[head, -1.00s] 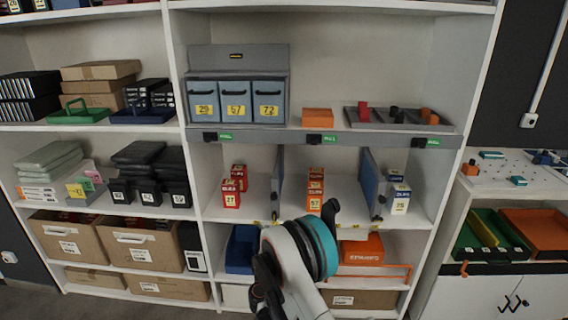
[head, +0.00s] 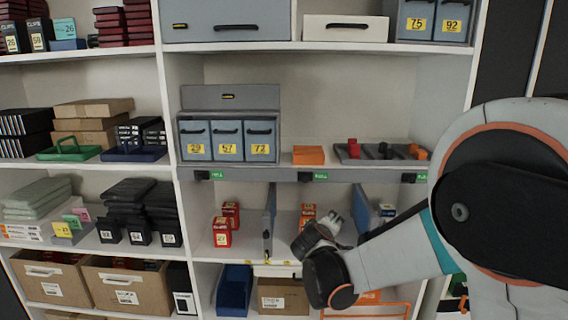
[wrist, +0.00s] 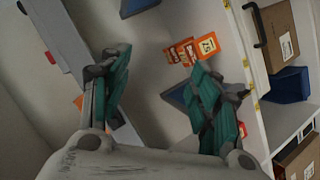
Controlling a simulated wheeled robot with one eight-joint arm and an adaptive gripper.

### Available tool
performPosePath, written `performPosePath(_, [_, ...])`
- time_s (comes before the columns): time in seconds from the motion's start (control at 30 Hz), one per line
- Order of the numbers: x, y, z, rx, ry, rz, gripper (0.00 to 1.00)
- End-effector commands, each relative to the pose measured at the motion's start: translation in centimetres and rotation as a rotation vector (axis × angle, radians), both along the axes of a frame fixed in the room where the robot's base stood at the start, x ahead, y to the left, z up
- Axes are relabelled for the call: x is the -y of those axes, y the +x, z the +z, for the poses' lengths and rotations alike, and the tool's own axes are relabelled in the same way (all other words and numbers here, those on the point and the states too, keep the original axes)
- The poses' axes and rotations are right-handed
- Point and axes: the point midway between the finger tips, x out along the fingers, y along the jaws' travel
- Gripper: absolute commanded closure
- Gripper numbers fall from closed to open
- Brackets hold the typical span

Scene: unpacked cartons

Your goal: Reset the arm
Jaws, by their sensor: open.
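My gripper (head: 328,232) is in front of the shelf's middle bay, at the end of my arm, which reaches in from the right. In the wrist view its two teal-padded fingers (wrist: 165,95) are spread wide with nothing between them. Orange boxes with a yellow label (wrist: 190,50) stand beyond the fingers, apart from them. In the head view those orange boxes (head: 307,212) are partly hidden behind my gripper.
A blue divider (head: 270,220) stands left of my gripper, with red boxes (head: 222,235) beyond it. A grey shelf edge (head: 290,174) runs above. A blue bin (head: 234,289) and a carton (head: 283,297) sit below. My arm hides the right side.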

Motion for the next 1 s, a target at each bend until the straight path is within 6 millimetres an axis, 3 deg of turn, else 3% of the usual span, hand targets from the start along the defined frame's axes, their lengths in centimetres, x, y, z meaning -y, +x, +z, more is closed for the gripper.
performPosePath(0.2, [3.8, -6.0, 3.4, -0.066, 0.149, -0.084, 0.43])
performPosePath(0.5, [7.2, -15.4, 5.6, -0.152, 0.349, -0.182, 0.43])
performPosePath(0.73, [8.4, -23.1, 5.7, -0.216, 0.503, -0.249, 0.43])
performPosePath(1.0, [8.4, -31.8, 4.3, -0.284, 0.684, -0.315, 0.43])
